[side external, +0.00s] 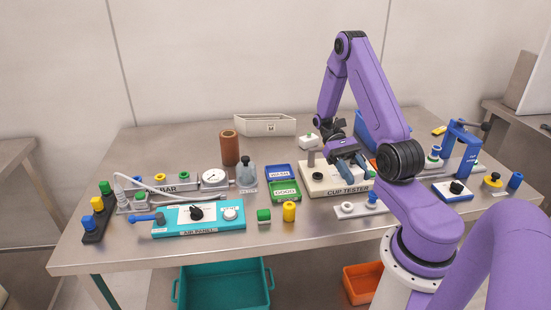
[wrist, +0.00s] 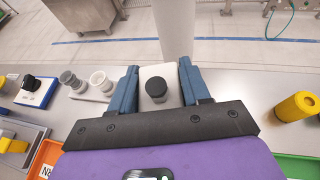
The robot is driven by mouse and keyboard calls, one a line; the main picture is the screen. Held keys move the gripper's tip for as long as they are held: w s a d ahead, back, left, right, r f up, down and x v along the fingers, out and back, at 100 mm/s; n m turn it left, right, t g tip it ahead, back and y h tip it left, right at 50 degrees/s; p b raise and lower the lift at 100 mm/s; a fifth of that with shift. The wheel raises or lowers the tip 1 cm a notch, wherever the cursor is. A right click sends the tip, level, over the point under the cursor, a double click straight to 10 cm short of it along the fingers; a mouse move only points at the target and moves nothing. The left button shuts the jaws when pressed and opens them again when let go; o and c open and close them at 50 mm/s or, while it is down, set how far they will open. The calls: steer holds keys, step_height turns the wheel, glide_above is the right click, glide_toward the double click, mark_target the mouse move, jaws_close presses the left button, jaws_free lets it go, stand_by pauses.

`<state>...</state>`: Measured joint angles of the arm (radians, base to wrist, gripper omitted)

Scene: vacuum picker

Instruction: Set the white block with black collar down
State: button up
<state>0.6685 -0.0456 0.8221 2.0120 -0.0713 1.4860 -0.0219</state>
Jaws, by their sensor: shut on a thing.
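My gripper (side external: 352,172) is over the right part of the cup tester (side external: 318,190), in front of my arm's upper links. In the wrist view, my gripper (wrist: 158,70) has its two blue fingers on either side of the white block with black collar (wrist: 150,73). It is shut on this block, and a round black part faces the camera. In the side view, the fingers mostly hide the block. I cannot tell whether its underside touches anything.
A green GOOD tray (side external: 285,191) lies left of the tester, with a yellow cylinder (side external: 289,211) in front of it. A blue box with black knob (side external: 440,191) stands right. Bare table shows along the front edge.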

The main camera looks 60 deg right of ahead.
steer(key=w+a+r+m+t+y, duration=0.1)
steer(key=w+a+m+t+y, duration=0.45)
steer(key=w+m+t, duration=0.5)
steer(key=w+d+r+m+t+h, duration=0.3)
steer(key=w+d+m+t, duration=0.4)
steer(key=w+m+t, duration=0.35)
glide_above(271, 158)
step_height(271, 158, down, 9)
steer(key=shift+a+r, duration=0.1)
steer(key=shift+w+f, duration=0.15)
steer(key=shift+f, duration=1.7)
steer(key=shift+f, duration=0.1)
steer(key=o, duration=1.1)
